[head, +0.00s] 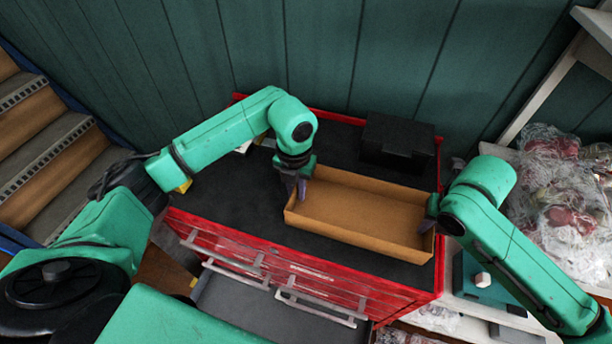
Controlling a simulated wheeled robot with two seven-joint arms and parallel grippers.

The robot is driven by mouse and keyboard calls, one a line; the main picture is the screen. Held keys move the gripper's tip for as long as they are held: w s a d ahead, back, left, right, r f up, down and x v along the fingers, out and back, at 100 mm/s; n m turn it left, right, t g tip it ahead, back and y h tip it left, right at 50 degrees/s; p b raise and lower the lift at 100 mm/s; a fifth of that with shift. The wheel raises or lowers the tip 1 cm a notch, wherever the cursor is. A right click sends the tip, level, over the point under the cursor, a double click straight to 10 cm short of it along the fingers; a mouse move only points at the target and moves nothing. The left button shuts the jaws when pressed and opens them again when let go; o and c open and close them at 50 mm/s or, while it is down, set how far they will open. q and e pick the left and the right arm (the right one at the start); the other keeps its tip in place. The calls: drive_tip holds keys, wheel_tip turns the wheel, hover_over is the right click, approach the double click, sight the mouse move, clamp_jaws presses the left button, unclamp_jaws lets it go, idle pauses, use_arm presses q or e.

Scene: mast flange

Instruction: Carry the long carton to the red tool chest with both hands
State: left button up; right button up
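The long carton (365,207) is an open, shallow brown box, empty inside. It is over the black top of the red tool chest (235,190), at the right part of the top. I cannot tell whether its bottom touches the top. My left gripper (297,188) points down at the carton's left end wall, with a finger showing on the inner side. My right gripper (432,212) is at the carton's right end wall, its fingers mostly hidden by its own arm. Whether either gripper is closed tight on the wall does not show clearly.
A black box (397,142) stands at the back right of the chest top, behind the carton. A drawer (260,312) is pulled out at the chest's front. A shelf with bagged goods (565,190) is at the right. The left part of the chest top is mostly clear.

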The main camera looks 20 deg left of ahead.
use_arm(q)
drive_tip(key=shift+o, duration=0.2)
drive_tip(key=shift+w, duration=0.15)
use_arm(e)
drive_tip(key=shift+o, duration=0.3)
drive_tip(key=shift+w, duration=0.15)
use_arm(q)
wheel_tip(320, 180, up, 12)
drive_tip(key=shift+f, duration=0.15)
drive_tip(key=shift+r, duration=0.2)
use_arm(e)
drive_tip(key=shift+r, duration=0.1)
drive_tip(key=r, duration=0.4)
drive_tip(key=s+r, duration=0.1)
drive_tip(key=r, duration=0.6)
drive_tip(key=shift+s+r, duration=0.35)
drive_tip(key=shift+s, duration=0.05)
use_arm(q)
drive_tip(key=shift+f, duration=0.1)
use_arm(e)
drive_tip(key=shift+f, duration=0.1)
